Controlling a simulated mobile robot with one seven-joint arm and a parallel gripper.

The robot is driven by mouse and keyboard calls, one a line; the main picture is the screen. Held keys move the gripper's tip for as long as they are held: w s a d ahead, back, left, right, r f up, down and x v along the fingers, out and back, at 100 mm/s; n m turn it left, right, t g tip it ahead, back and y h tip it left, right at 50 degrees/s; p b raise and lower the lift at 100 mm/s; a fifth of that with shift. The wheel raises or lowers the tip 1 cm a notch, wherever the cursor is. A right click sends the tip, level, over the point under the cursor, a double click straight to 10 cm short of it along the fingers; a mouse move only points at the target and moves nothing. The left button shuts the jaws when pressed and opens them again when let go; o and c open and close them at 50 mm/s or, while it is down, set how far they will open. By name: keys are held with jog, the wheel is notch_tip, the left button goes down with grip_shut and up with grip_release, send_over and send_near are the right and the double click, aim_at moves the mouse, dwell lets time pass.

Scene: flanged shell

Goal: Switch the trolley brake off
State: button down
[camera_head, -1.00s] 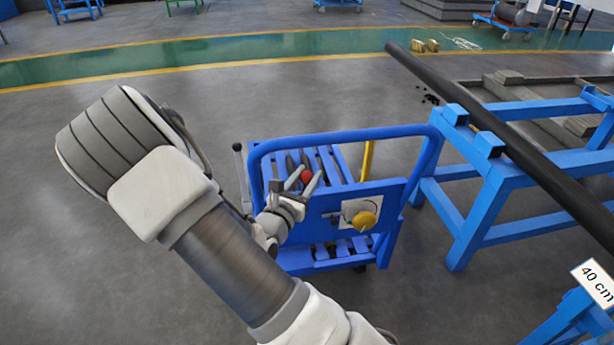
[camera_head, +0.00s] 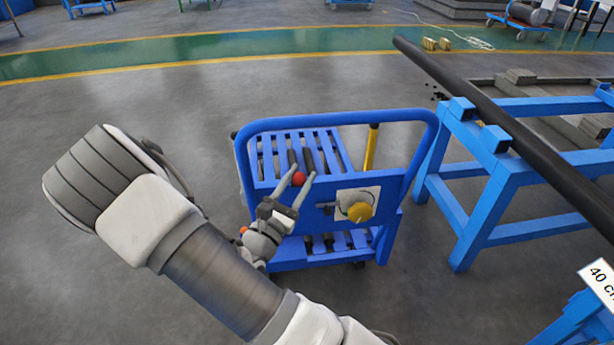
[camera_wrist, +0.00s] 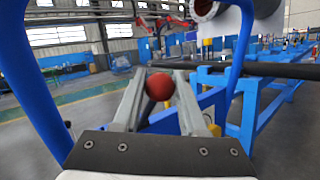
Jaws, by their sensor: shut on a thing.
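The blue trolley (camera_head: 400,117) stands on the floor in front of me in the head view, its push handle arching over a slatted deck. A red ball knob (camera_head: 299,179) shows at the trolley's near side; in the wrist view the red ball (camera_wrist: 159,86) sits between the two finger ends. My gripper (camera_head: 302,181) is shut on this red knob, reaching in from the lower left. The stem below the knob is hidden by my fingers and wrist. I cannot tell from the picture which brake position the knob marks.
A yellow round knob (camera_head: 360,212) sits on a pale plate on the trolley's near panel, right of my gripper. A yellow post (camera_head: 371,147) stands behind it. A blue stand (camera_head: 468,208) carrying a long dark bar (camera_head: 480,100) is close on the right. Floor left of the trolley is clear.

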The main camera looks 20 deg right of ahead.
jog(key=shift+s+a+f+m+h+b, duration=0.15)
jog(key=shift+s+f+m+h+b, duration=0.2)
jog(key=shift+f, duration=0.35)
jog(key=shift+s+f, duration=0.25)
jog(key=shift+s, duration=0.1)
notch_tip(320, 180, down, 8)
jog(key=s, duration=0.2)
jog(key=shift+s+a+f, duration=0.2)
jog(key=shift+s+a, duration=0.05)
jog(key=shift+a, duration=0.1)
jog(key=shift+f, duration=0.1)
jog(key=shift+c, duration=2.3)
grip_release()
jog(key=shift+w, duration=0.1)
